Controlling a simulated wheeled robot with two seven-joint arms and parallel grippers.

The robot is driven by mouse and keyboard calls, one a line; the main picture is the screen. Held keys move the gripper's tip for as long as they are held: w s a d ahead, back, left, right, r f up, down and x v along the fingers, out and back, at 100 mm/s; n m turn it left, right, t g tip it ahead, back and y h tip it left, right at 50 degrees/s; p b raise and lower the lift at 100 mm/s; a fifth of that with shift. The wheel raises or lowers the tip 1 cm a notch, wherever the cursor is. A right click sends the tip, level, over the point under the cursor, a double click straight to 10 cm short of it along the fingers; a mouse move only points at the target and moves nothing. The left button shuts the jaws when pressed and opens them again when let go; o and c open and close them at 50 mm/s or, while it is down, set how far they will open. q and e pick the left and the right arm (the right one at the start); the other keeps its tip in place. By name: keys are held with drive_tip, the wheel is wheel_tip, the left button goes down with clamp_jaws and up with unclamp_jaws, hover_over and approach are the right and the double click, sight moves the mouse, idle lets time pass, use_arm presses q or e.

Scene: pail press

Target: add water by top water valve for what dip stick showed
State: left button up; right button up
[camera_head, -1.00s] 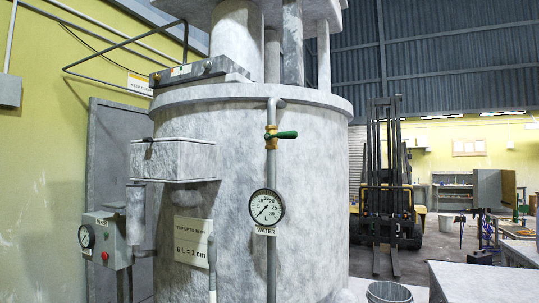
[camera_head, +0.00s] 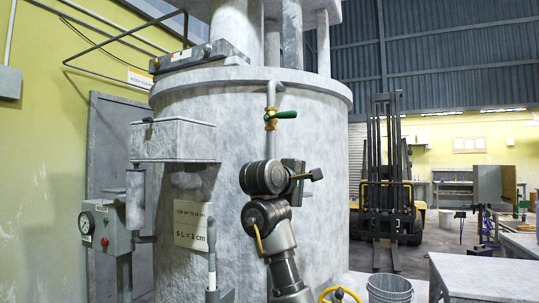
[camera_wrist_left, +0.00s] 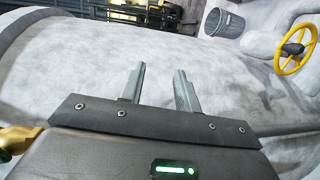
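The top water valve (camera_head: 271,118) is brass with a green lever (camera_head: 285,115) pointing right, on the grey pipe at the front of the tank (camera_head: 330,130). My left gripper (camera_head: 314,175) is below the lever, apart from it. In the left wrist view my left gripper (camera_wrist_left: 160,80) has its fingers spread with nothing between them; a brass part (camera_wrist_left: 18,140) shows at the left edge. My left arm hides the water dial. A sign (camera_head: 191,225) on the tank reads "6 L = 1 cm"; its upper line is hard to read. A thin upright rod (camera_head: 211,240) stands beside it.
A yellow handwheel (camera_head: 340,295) is low in front. A grey bucket (camera_head: 390,288) stands right of the tank, near a grey table (camera_head: 480,275). A gauge box (camera_head: 105,228) is at the left. A forklift (camera_head: 390,190) stands behind.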

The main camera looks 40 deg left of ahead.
sight(290, 115)
use_arm(q)
drive_tip(key=s+a+r+n+t+h, duration=0.1)
drive_tip(key=s+r+n+t, duration=0.1)
drive_tip(key=s+r, duration=0.55)
drive_tip(key=s+a+r+n+t, duration=0.15)
drive_tip(key=s+r, duration=0.35)
drive_tip(key=r, duration=0.5)
drive_tip(key=shift+n, duration=0.35)
drive_tip(key=w+p, duration=0.2)
drive_tip(key=w+r+p, duration=0.1)
drive_tip(key=w+p, duration=0.1)
drive_tip(key=w, duration=0.1)
drive_tip(key=w+p, duration=0.2)
drive_tip(key=shift+w+r, duration=0.35)
drive_tip(key=shift+r, duration=0.05)
drive_tip(key=shift+w+f, duration=0.2)
drive_tip(key=shift+w, duration=0.15)
drive_tip(key=shift+c, duration=0.3)
drive_tip(key=shift+f, duration=0.15)
drive_tip(key=c, duration=0.4)
drive_tip(key=shift+c, duration=0.2)
